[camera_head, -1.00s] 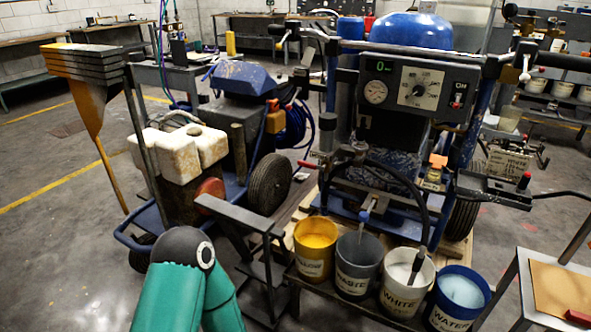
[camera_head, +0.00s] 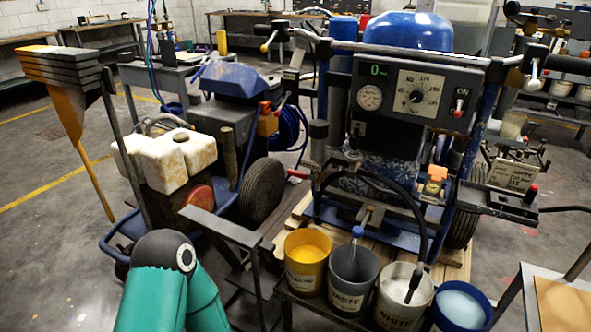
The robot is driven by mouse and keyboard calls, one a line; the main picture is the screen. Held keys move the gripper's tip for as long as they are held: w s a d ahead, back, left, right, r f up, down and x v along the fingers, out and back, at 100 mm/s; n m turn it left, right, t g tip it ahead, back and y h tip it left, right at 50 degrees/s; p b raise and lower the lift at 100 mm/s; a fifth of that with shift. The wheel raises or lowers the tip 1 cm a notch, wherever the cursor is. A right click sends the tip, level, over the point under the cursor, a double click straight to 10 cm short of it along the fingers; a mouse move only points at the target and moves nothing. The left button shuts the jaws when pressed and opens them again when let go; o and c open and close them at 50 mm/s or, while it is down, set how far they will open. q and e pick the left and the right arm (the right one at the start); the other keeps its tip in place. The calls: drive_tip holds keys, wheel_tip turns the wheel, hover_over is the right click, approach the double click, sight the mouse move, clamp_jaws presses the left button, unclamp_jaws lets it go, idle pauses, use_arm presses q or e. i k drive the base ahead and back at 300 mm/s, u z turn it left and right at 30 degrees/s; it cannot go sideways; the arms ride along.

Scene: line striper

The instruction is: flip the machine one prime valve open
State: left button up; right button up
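A blue machine with a control panel (camera_head: 420,88) stands right of centre. The panel shows a gauge, a dial, a green 0 readout and a switch marked ON. A small red lever (camera_head: 298,174) juts out at the machine's left side. An orange block-like part (camera_head: 436,174) sits low on its right front. I cannot tell which part is the prime valve, or whether it is open. A teal arm of mine with a black joint reaches up at the lower left. Neither gripper shows in the head view.
In front of the machine stand a yellow bucket (camera_head: 306,262), a WASTE bucket (camera_head: 352,280), a WHITE bucket (camera_head: 402,296) and a blue-rimmed bucket (camera_head: 461,305). A second machine with white jugs (camera_head: 165,158) stands left. A table (camera_head: 560,300) is at lower right.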

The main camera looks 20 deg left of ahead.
sight(298, 175)
drive_tip(key=z, duration=0.2)
drive_tip(key=i, duration=0.55)
drive_tip(key=u, duration=1.6)
drive_tip(key=k, duration=0.85)
drive_tip(key=u, duration=1)
drive_tip(key=k, duration=0.5)
drive_tip(key=u, duration=0.3)
drive_tip(key=i, duration=0.45)
drive_tip(key=z, duration=0.95)
drive_tip(key=i, duration=1.35)
drive_tip(key=z, duration=0.45)
